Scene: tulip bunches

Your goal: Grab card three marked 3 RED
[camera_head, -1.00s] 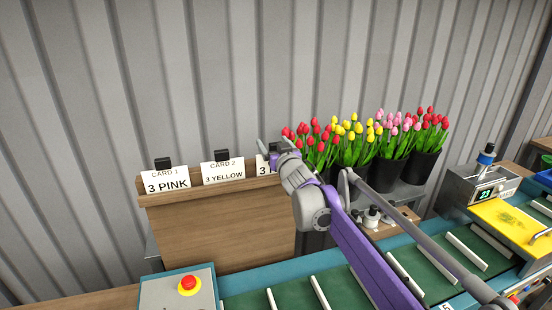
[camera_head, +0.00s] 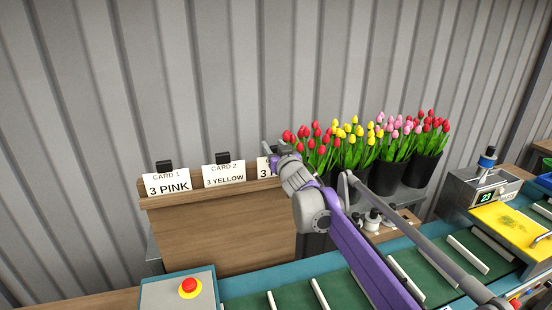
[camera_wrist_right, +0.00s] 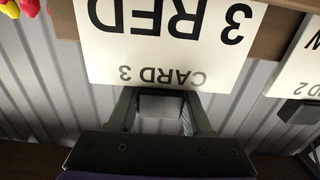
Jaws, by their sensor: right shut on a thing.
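Card three (camera_wrist_right: 170,38) is a white card reading "CARD 3" and "3 RED", upside down in the right wrist view. In the head view only its left edge (camera_head: 263,168) shows on the wooden ledge, the rest hidden by my right arm. My right gripper (camera_wrist_right: 160,108) is at the card's top edge, its two fingers shut on the card's holder there. In the head view the right gripper (camera_head: 274,148) sits just above the card. My left gripper is not in view.
Card 1 (camera_head: 167,183) and card 2 (camera_head: 224,173) stand to the left on the wooden board (camera_head: 220,235), with black clips. Black buckets of tulips (camera_head: 428,165) stand close to the right. A green conveyor (camera_head: 300,300) and a red button (camera_head: 190,287) lie in front.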

